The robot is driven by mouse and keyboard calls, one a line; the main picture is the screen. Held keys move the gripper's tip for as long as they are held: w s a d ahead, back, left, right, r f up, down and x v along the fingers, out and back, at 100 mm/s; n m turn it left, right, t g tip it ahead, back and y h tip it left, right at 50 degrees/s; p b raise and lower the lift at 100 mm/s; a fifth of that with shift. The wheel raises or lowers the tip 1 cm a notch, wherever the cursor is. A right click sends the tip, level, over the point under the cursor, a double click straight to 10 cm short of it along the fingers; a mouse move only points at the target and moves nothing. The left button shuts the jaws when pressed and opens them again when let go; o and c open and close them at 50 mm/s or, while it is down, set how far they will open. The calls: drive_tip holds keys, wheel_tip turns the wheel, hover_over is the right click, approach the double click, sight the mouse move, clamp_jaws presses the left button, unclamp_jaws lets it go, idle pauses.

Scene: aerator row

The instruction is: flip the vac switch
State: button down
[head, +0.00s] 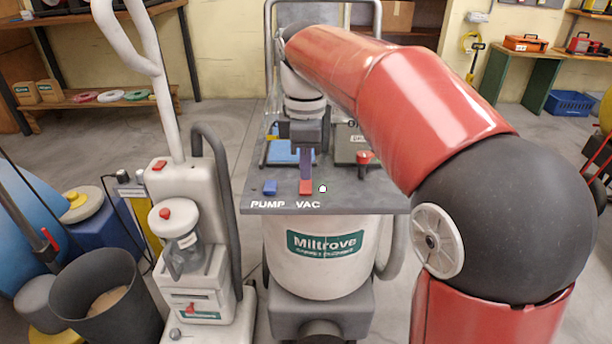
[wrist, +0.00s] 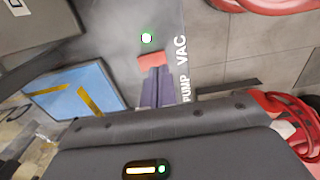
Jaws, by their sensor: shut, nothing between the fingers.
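The red VAC switch (head: 306,188) sits on the grey panel (head: 350,200) above the VAC label, right of the blue PUMP switch (head: 269,188). A small round light (head: 323,189) is just right of the red switch; it looks white in the head view and bright with a green rim in the wrist view (wrist: 147,38). My gripper (head: 306,177) is shut and empty, pointing down with its tips at the far side of the red switch. In the wrist view the fingertips (wrist: 157,72) meet the edge of the red switch (wrist: 152,61); contact is unclear.
A red-handled part (head: 365,158) and a grey box (head: 348,140) stand behind right on the panel. A blue panel with yellow marks (wrist: 75,100) lies nearby. A white upright machine (head: 190,240) stands left. The panel's front right is clear.

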sight(308, 191)
wheel_tip(308, 191, up, 4)
drive_tip(key=shift+p, duration=0.85)
drive_tip(key=s+d+f+m+t, duration=0.2)
drive_tip(key=s+d+f+m, duration=0.3)
drive_tip(key=s, duration=0.5)
drive_tip(key=s+d+f+m+t, duration=0.3)
drive_tip(key=s+d+f+m, duration=0.2)
drive_tip(key=s+d+m, duration=0.3)
drive_tip(key=s+m, duration=0.2)
drive_tip(key=m, duration=0.2)
drive_tip(key=shift+d+m+t, duration=0.3)
drive_tip(key=shift+d, duration=0.1)
